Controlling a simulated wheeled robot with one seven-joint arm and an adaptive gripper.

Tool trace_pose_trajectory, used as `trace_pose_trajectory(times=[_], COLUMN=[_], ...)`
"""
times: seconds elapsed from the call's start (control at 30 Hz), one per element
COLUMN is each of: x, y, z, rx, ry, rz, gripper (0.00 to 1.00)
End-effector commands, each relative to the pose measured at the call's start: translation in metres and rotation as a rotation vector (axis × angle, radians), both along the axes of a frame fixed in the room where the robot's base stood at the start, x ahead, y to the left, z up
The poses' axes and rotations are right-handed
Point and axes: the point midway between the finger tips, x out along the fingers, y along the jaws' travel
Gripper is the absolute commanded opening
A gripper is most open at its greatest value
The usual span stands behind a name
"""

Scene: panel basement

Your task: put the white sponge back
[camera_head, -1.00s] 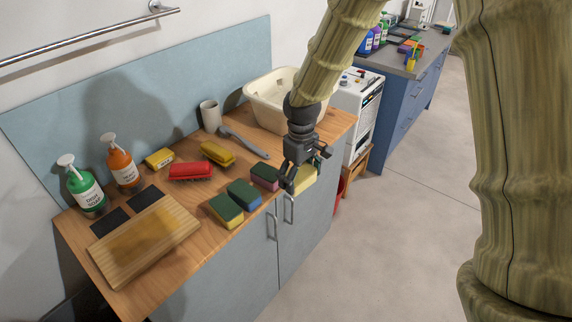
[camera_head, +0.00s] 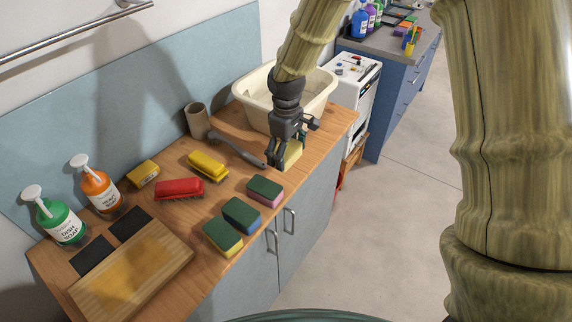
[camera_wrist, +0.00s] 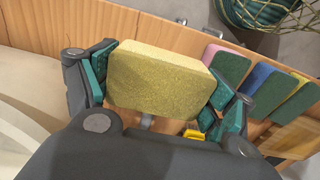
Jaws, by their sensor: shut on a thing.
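My gripper (camera_head: 277,155) is shut on a pale yellow sponge (camera_head: 291,154), the only whitish one in sight. In the wrist view the sponge (camera_wrist: 160,82) sits squarely between the two fingers, its broad face toward the camera. It is over the wooden counter's front right part; I cannot tell whether it touches the wood. A row of green-topped sponges lies to the left and nearer: one with a pink base (camera_head: 265,189), one blue (camera_head: 241,215), one yellow (camera_head: 222,238). They also show at the right of the wrist view.
A cream tub (camera_head: 252,99) stands right behind my gripper. A grey-handled brush (camera_head: 238,149), a cup (camera_head: 197,120), red (camera_head: 179,190) and yellow (camera_head: 208,166) brushes, a small yellow block (camera_head: 143,173), soap bottles (camera_head: 61,222) and a wooden board (camera_head: 135,272) occupy the counter.

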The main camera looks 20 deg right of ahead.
Motion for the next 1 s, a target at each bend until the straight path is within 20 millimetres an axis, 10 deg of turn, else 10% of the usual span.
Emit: trace_pose_trajectory(times=[1.0], x=[0.0], y=[-0.001], z=[-0.063], rx=[0.0], ry=[-0.001], rz=[-0.001], gripper=[0.58])
